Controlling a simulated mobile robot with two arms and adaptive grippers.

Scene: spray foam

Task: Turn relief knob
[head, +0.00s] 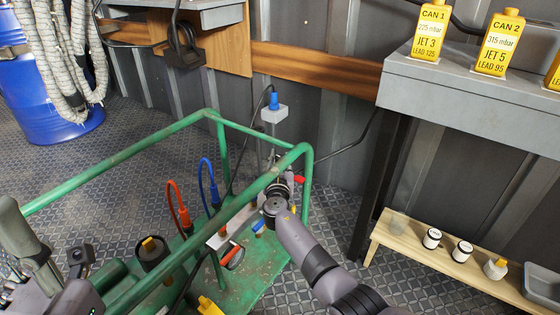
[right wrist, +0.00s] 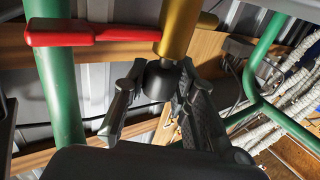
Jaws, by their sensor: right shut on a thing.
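The relief knob (right wrist: 158,82) looks like the black cap at the end of a brass-coloured cylinder (right wrist: 180,28) in the right wrist view. My right gripper (right wrist: 160,88) has its dark fingers on both sides of the cap and is shut on it. In the head view, my right arm reaches from the lower right to the fittings at the green frame's right end; its wrist hides the knob there. A red lever (right wrist: 90,35) sits beside the brass cylinder and also shows in the head view (head: 299,180). My left gripper's fingers cannot be made out at the lower left.
The green tube frame (head: 130,165) surrounds the fittings. Red (head: 172,205) and blue (head: 205,180) hoses stand left of my right wrist. A grey bench (head: 470,95) with yellow cans and a low wooden bench (head: 450,262) with small jars are at right. A blue drum (head: 45,110) stands far left.

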